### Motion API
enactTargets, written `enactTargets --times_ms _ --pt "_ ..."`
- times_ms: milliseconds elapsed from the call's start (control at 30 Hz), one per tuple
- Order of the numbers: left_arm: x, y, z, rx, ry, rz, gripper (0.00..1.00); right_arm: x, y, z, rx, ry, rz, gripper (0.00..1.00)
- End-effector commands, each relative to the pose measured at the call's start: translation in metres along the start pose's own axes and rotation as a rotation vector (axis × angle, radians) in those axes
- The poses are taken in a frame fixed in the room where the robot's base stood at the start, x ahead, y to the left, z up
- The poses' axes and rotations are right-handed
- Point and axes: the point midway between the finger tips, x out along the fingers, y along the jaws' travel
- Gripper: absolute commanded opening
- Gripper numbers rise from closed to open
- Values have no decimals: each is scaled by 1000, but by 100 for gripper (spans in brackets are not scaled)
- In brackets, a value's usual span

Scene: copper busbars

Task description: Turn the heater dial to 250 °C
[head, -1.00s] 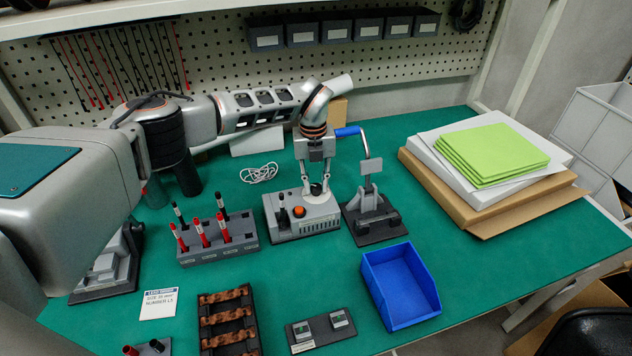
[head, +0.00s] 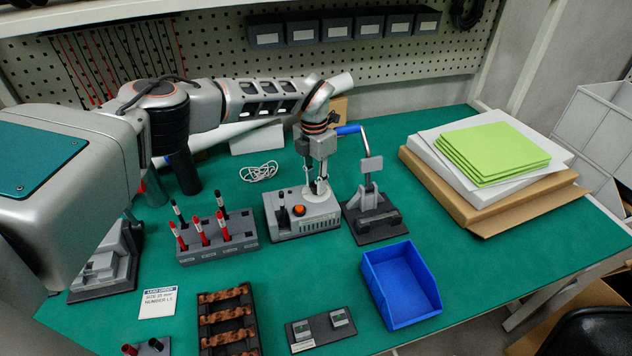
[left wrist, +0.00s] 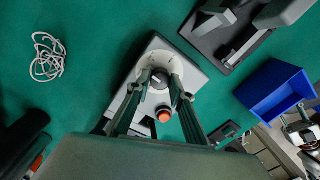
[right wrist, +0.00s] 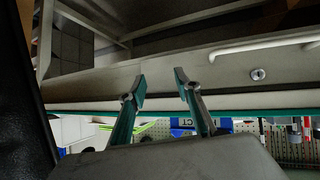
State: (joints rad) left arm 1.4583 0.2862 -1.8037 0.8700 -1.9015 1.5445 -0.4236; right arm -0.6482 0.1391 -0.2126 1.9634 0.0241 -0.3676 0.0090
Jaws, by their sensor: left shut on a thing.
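The heater unit (head: 318,221) is a grey box on the green table with an orange button (head: 298,210) and a small black lever or holder at its left. Its dial (left wrist: 158,80) shows in the left wrist view as a dark knob on a round pale face. My left gripper (head: 317,189) points down at the unit's back right, shut on the dial, with one finger on each side of it. The fingers hide most of the dial in the head view, and I cannot read its setting. My right gripper (right wrist: 159,80) is open and empty, away from the heater.
A clamp stand with a blue-handled lever (head: 370,215) stands right of the heater. A rack (head: 217,240) of red and black tools is at its left. A blue bin (head: 401,285) lies in front right, and a white cable (head: 262,172) behind left.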

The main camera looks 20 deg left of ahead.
Motion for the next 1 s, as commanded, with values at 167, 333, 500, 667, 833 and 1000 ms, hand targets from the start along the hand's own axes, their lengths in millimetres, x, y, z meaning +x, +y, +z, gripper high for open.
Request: enactTargets --times_ms 167,333,500,667,833,1000 --pt "0 1 1 158 4 2 0 2 0 3 0 -1 0 33" --pt "-1 1 1 287 8 3 0 3 -1 6 0 -2 0 33" --pt "0 1 1 384 11 2 0 4 -1 8 0 -3 -1 33" --pt "0 1 1 442 13 2 0 5 -2 10 0 -5 -1 33" --pt "-1 1 1 474 14 2 0 5 -2 10 0 -5 -1 33" --pt "-1 1 1 484 14 2 0 5 -2 11 0 -6 -1 33"
